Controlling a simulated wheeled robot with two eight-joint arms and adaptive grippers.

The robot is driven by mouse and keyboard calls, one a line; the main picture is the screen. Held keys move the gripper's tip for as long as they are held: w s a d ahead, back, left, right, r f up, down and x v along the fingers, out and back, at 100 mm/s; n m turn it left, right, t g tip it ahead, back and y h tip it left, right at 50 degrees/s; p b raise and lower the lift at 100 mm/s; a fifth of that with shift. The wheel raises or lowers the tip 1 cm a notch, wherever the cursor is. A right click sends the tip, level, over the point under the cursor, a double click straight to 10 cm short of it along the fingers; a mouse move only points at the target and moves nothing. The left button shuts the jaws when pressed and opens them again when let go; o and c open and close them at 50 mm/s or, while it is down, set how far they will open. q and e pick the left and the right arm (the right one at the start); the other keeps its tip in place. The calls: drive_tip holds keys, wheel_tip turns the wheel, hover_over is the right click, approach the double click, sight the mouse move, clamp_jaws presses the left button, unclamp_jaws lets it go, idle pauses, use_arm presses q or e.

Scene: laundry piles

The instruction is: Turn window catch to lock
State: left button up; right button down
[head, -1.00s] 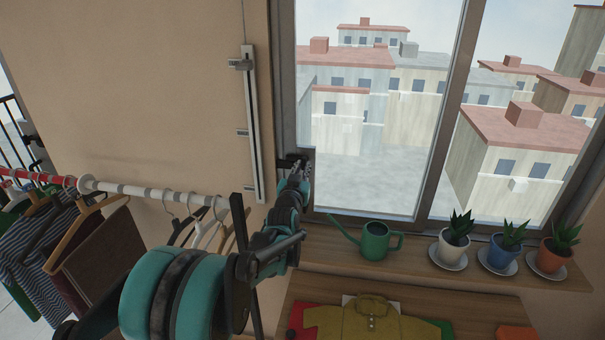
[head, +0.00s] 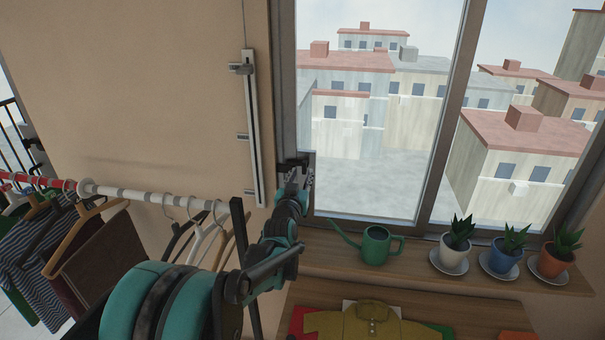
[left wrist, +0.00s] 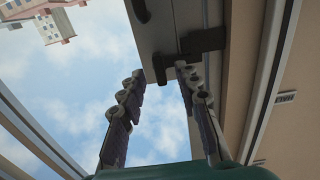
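The window catch (head: 291,163) is a dark fitting on the left side of the window frame, partly hidden behind my gripper in the head view. In the left wrist view the catch (left wrist: 208,40) shows as a dark bar with a short stem, on a pale frame. My left gripper (head: 304,178) is right at the catch, just below it in the head view. In the left wrist view the gripper (left wrist: 162,76) has its two fingers apart with nothing between them. The right fingertip is close under the catch; I cannot tell whether they touch. My right gripper is not in view.
A green watering can (head: 375,246) and several potted plants (head: 456,235) stand on the wooden sill (head: 330,252). A clothes rail (head: 150,193) with hangers is at left. A metal track (head: 252,130) runs up the wall beside the window. Folded clothes (head: 372,325) lie below.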

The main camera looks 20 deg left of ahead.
use_arm(q)
drive_tip(key=v, duration=0.9)
drive_tip(key=shift+s, duration=0.4)
drive_tip(key=shift+d, duration=0.1)
drive_tip(key=s+d+f+m+g+h+b, duration=0.1)
drive_tip(key=s+d+f+g+b, duration=0.1)
drive_tip(key=s+d+f, duration=0.3)
drive_tip(key=s+d+f+m+g+h+b, duration=0.1)
drive_tip(key=s+d+f+g+h+b, duration=0.1)
drive_tip(key=s+d+f+g, duration=0.3)
drive_tip(key=s+d+f+m+g+h+b, duration=0.1)
drive_tip(key=s+d+f+g+b, duration=0.1)
drive_tip(key=s+f, duration=0.9)
drive_tip(key=s+d+g, duration=0.1)
drive_tip(key=s+d, duration=0.1)
drive_tip(key=s, duration=0.3)
drive_tip(key=shift+d+f+b, duration=0.3)
drive_tip(key=shift+d, duration=0.1)
drive_tip(key=shift+a, duration=0.1)
